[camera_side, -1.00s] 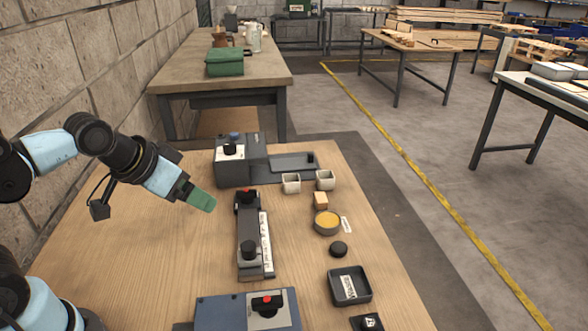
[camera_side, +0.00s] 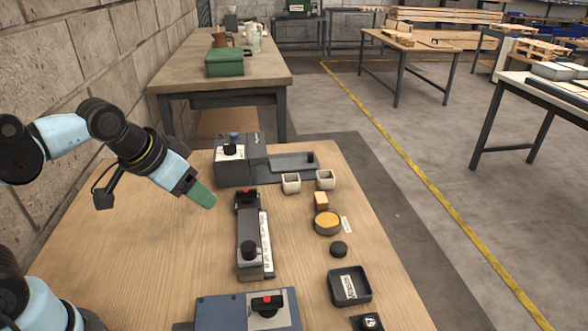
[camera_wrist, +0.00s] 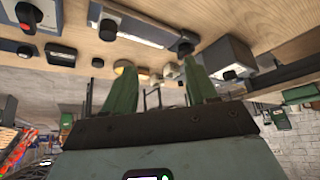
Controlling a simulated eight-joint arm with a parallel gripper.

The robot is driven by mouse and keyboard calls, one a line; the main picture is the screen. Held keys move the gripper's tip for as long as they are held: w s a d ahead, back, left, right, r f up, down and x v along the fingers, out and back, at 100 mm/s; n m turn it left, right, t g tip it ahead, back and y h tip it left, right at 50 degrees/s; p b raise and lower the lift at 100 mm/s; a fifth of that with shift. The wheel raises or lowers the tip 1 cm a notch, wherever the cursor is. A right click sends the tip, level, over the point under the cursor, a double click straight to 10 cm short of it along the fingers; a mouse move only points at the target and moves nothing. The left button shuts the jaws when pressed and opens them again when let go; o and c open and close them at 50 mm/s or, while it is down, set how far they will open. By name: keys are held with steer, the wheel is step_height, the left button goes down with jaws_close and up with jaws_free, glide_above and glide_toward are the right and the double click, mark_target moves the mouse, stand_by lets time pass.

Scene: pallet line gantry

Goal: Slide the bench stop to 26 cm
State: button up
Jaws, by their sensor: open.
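The bench stop is a grey rail (camera_side: 250,228) with a pale scale strip along its right side; the scale marks are too small to read. A dark slider with a black knob (camera_side: 250,250) sits near the rail's near end, and a block with a red top (camera_side: 247,194) is at its far end. The rail (camera_wrist: 148,30) and the black knob (camera_wrist: 108,30) also show in the wrist view. My gripper (camera_side: 205,199) has green fingers and is left of the rail's far end, above the table. In the wrist view its fingers (camera_wrist: 160,82) are apart with nothing held between them.
A grey box unit with a tray (camera_side: 232,168) stands beyond the rail. Two white cups (camera_side: 291,184), a wooden block (camera_side: 321,200), a round yellow-topped dish (camera_side: 327,222) and a black tray (camera_side: 349,286) lie to the right. A blue-grey box (camera_side: 230,312) is at the front. The table's left is clear.

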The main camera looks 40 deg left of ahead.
mark_target(249, 245)
steer(key=w+d+r+m+g, duration=0.2)
steer(key=w+d+m+g, duration=0.3)
steer(key=d, duration=0.4)
steer(key=shift+n+g, duration=0.5)
steer(key=shift+g, duration=0.1)
steer(key=f, duration=0.4)
steer(key=s+f, duration=0.1)
steer(key=f, duration=0.7)
steer(key=shift+s+a, duration=0.2)
jaws_close()
